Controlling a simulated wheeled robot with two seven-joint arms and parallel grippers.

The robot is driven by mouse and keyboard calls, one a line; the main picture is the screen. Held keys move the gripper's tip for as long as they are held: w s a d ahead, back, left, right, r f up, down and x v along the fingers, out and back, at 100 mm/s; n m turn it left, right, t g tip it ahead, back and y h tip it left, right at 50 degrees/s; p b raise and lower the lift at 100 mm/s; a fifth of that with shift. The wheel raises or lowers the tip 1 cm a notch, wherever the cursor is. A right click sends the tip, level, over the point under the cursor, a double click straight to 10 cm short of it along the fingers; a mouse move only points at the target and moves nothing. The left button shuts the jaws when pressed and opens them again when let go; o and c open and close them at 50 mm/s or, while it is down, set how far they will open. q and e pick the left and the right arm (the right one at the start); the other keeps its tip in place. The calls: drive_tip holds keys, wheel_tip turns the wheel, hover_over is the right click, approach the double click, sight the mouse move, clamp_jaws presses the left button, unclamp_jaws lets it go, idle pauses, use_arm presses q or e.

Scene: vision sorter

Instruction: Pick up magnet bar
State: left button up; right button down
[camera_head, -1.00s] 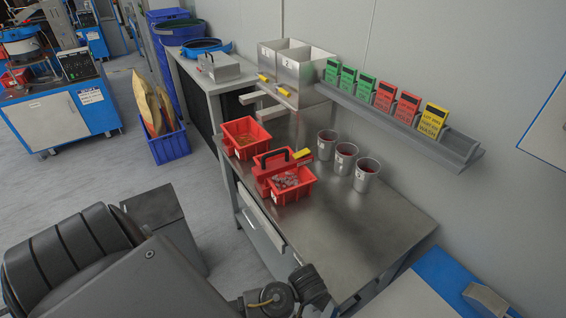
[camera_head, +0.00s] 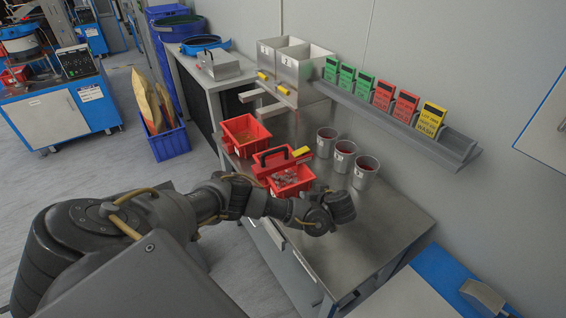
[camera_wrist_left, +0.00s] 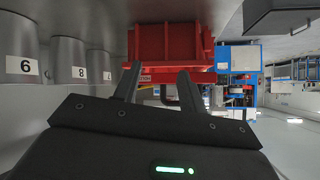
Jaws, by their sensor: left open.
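I cannot tell for sure which thing is the magnet bar; a small yellow-ended bar (camera_head: 302,152) lies at the red bins on the steel bench (camera_head: 385,240). It sits next to a red carrier with a black handle (camera_head: 272,154). My left gripper (camera_wrist_left: 158,82) is open and empty in the left wrist view. A red bin (camera_wrist_left: 170,45) shows beyond its fingers, apart from them. In the head view my left arm ends over the bench front, just in front of the near red bin (camera_head: 292,176); its fingers cannot be made out there. My right gripper is not in view.
Numbered metal cups (camera_head: 364,172) stand right of the bins; they also show in the left wrist view (camera_wrist_left: 68,60). Another red bin (camera_head: 245,130) sits behind. A shelf with coloured cards (camera_head: 400,120) is on the wall. The bench's front right is clear.

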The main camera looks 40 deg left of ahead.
sight(287, 154)
use_arm(q)
drive_tip(key=w+a+r+n+y, duration=0.3)
drive_tip(key=w+a+r+n, duration=0.15)
drive_tip(key=a+r, duration=0.4)
drive_tip(key=shift+m, duration=0.35)
drive_tip(key=shift+d+f+p+x, duration=0.1)
drive_tip(key=shift+f+x, duration=0.1)
drive_tip(key=shift+x, duration=1.65)
drive_tip(key=shift+d+f+p+x, duration=0.1)
drive_tip(key=shift+f+x, duration=0.1)
drive_tip(key=shift+x, duration=1.65)
drive_tip(key=shift+d+f+p+x, duration=0.1)
drive_tip(key=shift+f+x, duration=0.05)
drive_tip(key=shift+x, duration=1.7)
drive_tip(key=shift+c, duration=0.2)
clamp_jaws()
drive_tip(key=shift+r, duration=0.1)
